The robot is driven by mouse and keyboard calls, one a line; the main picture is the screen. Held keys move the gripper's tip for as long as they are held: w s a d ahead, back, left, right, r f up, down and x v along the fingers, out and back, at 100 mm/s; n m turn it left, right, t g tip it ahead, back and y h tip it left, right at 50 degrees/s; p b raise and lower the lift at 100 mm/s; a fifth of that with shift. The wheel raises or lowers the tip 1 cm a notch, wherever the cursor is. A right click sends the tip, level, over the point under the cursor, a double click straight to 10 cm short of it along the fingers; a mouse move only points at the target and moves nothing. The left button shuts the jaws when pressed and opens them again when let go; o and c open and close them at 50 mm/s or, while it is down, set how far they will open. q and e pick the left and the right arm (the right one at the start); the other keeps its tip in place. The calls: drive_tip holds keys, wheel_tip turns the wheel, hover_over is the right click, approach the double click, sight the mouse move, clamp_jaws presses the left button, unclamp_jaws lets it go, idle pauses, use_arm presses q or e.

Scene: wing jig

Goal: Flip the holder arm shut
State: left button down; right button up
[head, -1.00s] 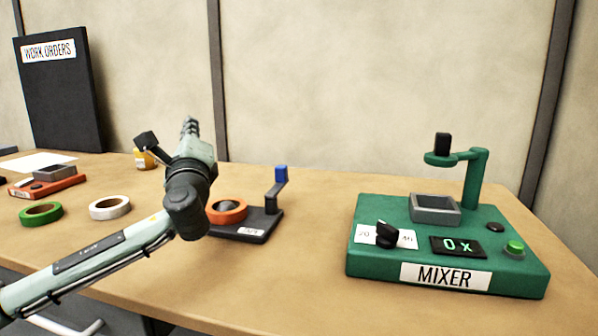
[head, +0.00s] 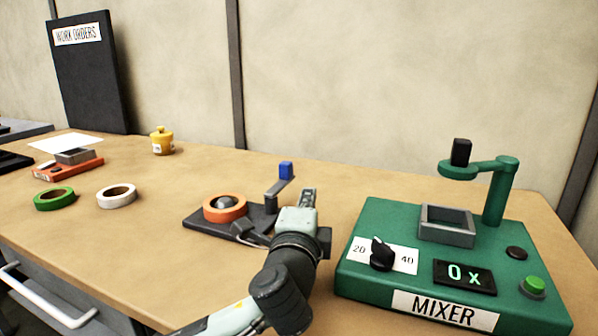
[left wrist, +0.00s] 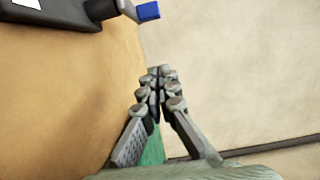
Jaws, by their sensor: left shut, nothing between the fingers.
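In the left wrist view, the shut fingers (left wrist: 160,75) point away from the camera, and the blue tab (left wrist: 147,11) shows at the top. My right gripper is not in view.
The green mixer (head: 350,272) stands close to the right of my left gripper, with its own raised arm (head: 480,170). A white tape ring (head: 117,195), a green tape ring (head: 55,198) and a yellow pot (head: 162,142) are to the left. The table behind the holder is clear.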

sight(280, 177)
use_arm(q)
drive_tip(key=w, duration=0.3)
drive_tip(key=w+d, duration=0.1)
drive_tip(key=w, duration=0.5)
drive_tip(key=shift+w+d, duration=0.15)
drive_tip(key=shift+w, duration=0.15)
drive_tip(key=a, duration=0.1)
drive_tip(key=w+a, duration=0.1)
drive_tip(key=a, duration=0.1)
drive_tip(key=shift+w, duration=0.3)
drive_tip(key=shift+w+a, duration=0.15)
drive_tip(key=shift+a, duration=0.15)
drive_tip(key=shift+w+f, duration=0.1)
